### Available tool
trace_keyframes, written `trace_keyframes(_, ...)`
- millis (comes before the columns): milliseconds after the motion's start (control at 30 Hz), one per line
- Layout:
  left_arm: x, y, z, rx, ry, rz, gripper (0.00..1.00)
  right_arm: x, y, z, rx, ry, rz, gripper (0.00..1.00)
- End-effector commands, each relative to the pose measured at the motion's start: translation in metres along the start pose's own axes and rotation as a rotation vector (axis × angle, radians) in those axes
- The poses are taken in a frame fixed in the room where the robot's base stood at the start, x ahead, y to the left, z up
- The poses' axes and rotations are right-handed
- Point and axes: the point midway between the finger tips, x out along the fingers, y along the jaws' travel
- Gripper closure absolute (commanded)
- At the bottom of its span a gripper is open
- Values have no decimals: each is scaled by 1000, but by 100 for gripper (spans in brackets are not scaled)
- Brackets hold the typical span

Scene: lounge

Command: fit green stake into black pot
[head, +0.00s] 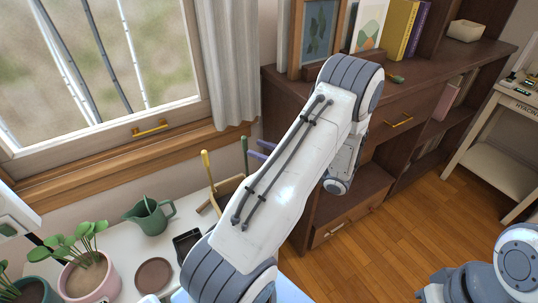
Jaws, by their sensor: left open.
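A green stake (245,152) stands upright in a tan wooden holder (222,190) on the white table by the window. A yellow stake (206,166) and a purple one (266,144) are there too. A dark square pot (186,244), seemingly the black pot, stands nearer me, partly hidden by my left arm. That arm crosses the middle of the view, elbow high at the right. My left gripper (337,184) is at the folded end beneath the elbow, well right of the stakes; its fingers are mostly hidden and nothing shows in it. My right gripper is not in view.
A green watering can (150,217), brown saucer (154,275), pink pot with a plant (90,278) and teal pot (36,291) crowd the white table. A dark wooden cabinet (289,110) stands close behind my left arm. Wooden floor (420,225) is clear at right.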

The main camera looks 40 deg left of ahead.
Motion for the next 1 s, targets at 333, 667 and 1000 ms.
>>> trace_keyframes(333, 41, 1, 1, 0, 1, 3, 50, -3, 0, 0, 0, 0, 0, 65)
trace_keyframes(667, 57, 0, 0, -1, 2, 1, 50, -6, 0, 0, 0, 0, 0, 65)
trace_keyframes(1000, 58, 0, 0, -1, 2, 0, 77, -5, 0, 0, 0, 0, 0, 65)
